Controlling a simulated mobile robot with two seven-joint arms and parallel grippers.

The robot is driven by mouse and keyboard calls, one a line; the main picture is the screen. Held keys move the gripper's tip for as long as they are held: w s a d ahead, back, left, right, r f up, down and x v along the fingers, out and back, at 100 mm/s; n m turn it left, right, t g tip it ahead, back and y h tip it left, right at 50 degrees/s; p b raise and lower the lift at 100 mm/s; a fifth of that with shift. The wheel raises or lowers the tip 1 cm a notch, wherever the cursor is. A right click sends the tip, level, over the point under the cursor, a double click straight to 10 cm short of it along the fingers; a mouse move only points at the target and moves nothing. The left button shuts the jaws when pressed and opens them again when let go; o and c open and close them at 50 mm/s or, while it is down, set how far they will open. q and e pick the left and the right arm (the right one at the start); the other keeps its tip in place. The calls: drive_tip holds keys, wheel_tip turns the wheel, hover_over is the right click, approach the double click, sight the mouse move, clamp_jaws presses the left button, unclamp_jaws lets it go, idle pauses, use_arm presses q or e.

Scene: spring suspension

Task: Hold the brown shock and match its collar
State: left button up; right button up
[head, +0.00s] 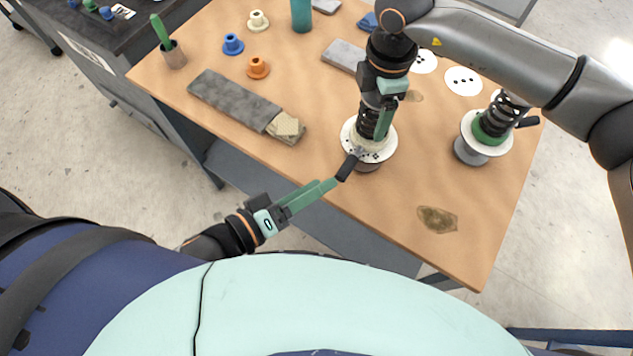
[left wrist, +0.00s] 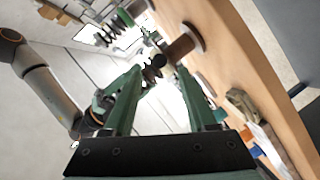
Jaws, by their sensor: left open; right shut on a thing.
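The brown shock (head: 366,166) stands upright near the table's front edge, with a white disc, a pale cream collar (head: 357,142) and a dark spring (head: 368,118). A black handle (head: 347,166) sticks out from it toward me. My right gripper (head: 384,122) comes from above and is shut on the shock, hiding part of the spring. My left gripper (head: 328,186) is open beside the handle tip. In the left wrist view, the handle's dark end (left wrist: 158,61) shows ahead between the open fingers, with the brown base (left wrist: 182,46) beyond it.
Another shock with a green collar (head: 483,133) stands at the right. Loose blue (head: 233,44), orange (head: 258,67) and cream (head: 258,20) collars sit at the back left. A grey slab (head: 233,100) lies at the left. The front right has a stain (head: 437,219) but is otherwise clear.

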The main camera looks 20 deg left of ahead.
use_arm(q)
drive_tip(key=shift+c, duration=1.4)
drive_tip(key=shift+s+a+f+m+g+h, duration=0.1)
drive_tip(key=shift+a+f+m+g+h, duration=0.25)
drive_tip(key=shift+h, duration=0.35)
drive_tip(key=c, duration=0.3)
drive_tip(key=a+g+h, duration=0.1)
drive_tip(key=a, duration=0.1)
drive_tip(key=a+g+h, duration=0.1)
drive_tip(key=shift+a+f+g, duration=0.15)
drive_tip(key=shift+a+g, duration=0.1)
drive_tip(key=shift+a, duration=0.15)
clamp_jaws()
drive_tip(key=w+a+r+g+h, duration=0.2)
drive_tip(key=w+a, duration=0.1)
drive_tip(key=a, duration=0.5)
approach(360, 148)
drive_tip(key=shift+s+d+f, duration=0.15)
drive_tip(key=shift+d+f, duration=0.15)
drive_tip(key=shift+d, duration=0.5)
drive_tip(key=shift+s+d+f, duration=0.2)
drive_tip(key=shift+d+f, duration=0.05)
drive_tip(key=shift+d, duration=0.5)
